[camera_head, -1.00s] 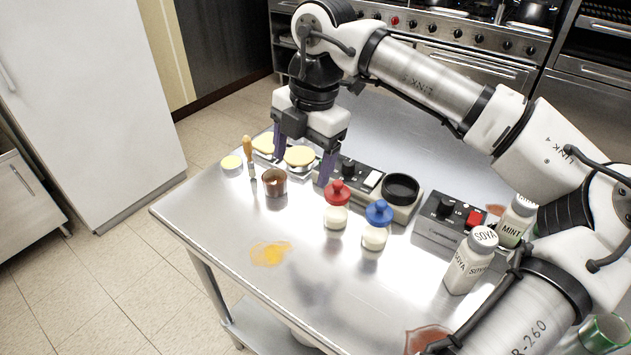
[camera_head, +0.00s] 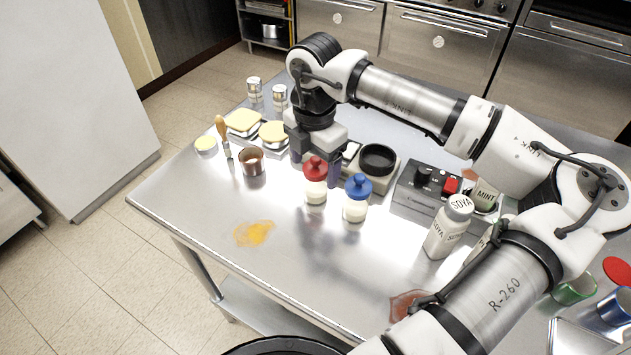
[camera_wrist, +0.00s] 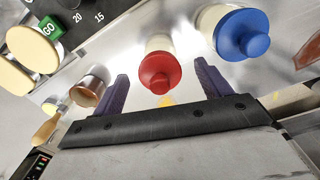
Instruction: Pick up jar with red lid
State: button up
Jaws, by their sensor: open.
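The jar with the red lid (camera_head: 316,180) stands upright on the steel table. Its red knobbed lid and pale body also show in the wrist view (camera_wrist: 159,72). My gripper (camera_head: 317,170) is low behind the jar, open, with its two purple fingers spread to either side of it. In the wrist view my gripper (camera_wrist: 163,88) has the red lid between and just beyond its fingertips, with no visible contact. A similar jar with a blue lid (camera_head: 357,197) stands close by on the right, and it also shows in the wrist view (camera_wrist: 242,34).
A scale with a black dish (camera_head: 378,158) and a control box (camera_head: 424,190) are behind right. A soya bottle (camera_head: 449,228) stands right. A yellow spill (camera_head: 255,233) lies on the open front-left table (camera_head: 195,215).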

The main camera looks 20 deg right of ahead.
jog(key=shift+d+f+p, duration=0.1)
jog(key=shift+f+p, duration=0.45)
jog(key=shift+f, duration=1.4)
jog(key=c, duration=1.3)
jog(key=shift+o, duration=0.2)
jog(key=shift+r, duration=0.15)
